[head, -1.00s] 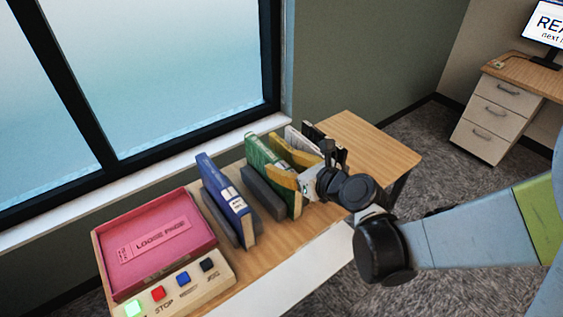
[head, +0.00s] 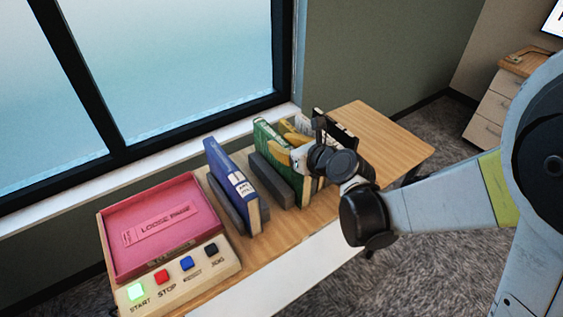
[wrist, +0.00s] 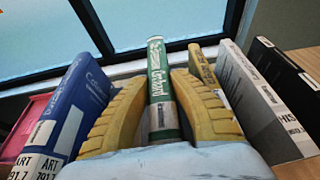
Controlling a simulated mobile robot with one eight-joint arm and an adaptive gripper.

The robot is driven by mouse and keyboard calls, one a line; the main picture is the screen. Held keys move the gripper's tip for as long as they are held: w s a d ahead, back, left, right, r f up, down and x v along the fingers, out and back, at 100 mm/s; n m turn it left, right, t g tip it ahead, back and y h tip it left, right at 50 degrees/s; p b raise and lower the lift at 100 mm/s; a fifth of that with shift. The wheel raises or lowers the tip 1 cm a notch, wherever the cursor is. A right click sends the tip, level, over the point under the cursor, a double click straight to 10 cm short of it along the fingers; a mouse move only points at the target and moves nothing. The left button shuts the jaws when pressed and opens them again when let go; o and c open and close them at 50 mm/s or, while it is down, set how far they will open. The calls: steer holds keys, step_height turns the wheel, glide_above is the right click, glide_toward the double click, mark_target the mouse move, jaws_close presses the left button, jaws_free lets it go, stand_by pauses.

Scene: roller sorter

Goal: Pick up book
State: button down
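Several books stand upright in a row on the wooden table. The green book (wrist: 161,88) is centred in the wrist view, its spine facing me; it also shows in the head view (head: 264,131). My gripper (wrist: 158,80) has its yellow fingers on both sides of the green book, the tips close against it. The book still stands in the row. A blue book (head: 229,180) stands to its left. To its right are a yellow book (wrist: 200,65), a white book (wrist: 258,100) labelled HIS and a black one (wrist: 285,70).
Dark grey dividers (head: 274,180) stand beside the books. A pink tray (head: 112,250) labelled LOOSE PAGE and a panel of coloured buttons (head: 180,274) are at the left. The window is behind. The table's right end (head: 380,135) is bare.

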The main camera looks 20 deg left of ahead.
stand_by(0.3)
step_height(320, 180, up, 10)
steer(key=p, duration=0.4)
stand_by(0.5)
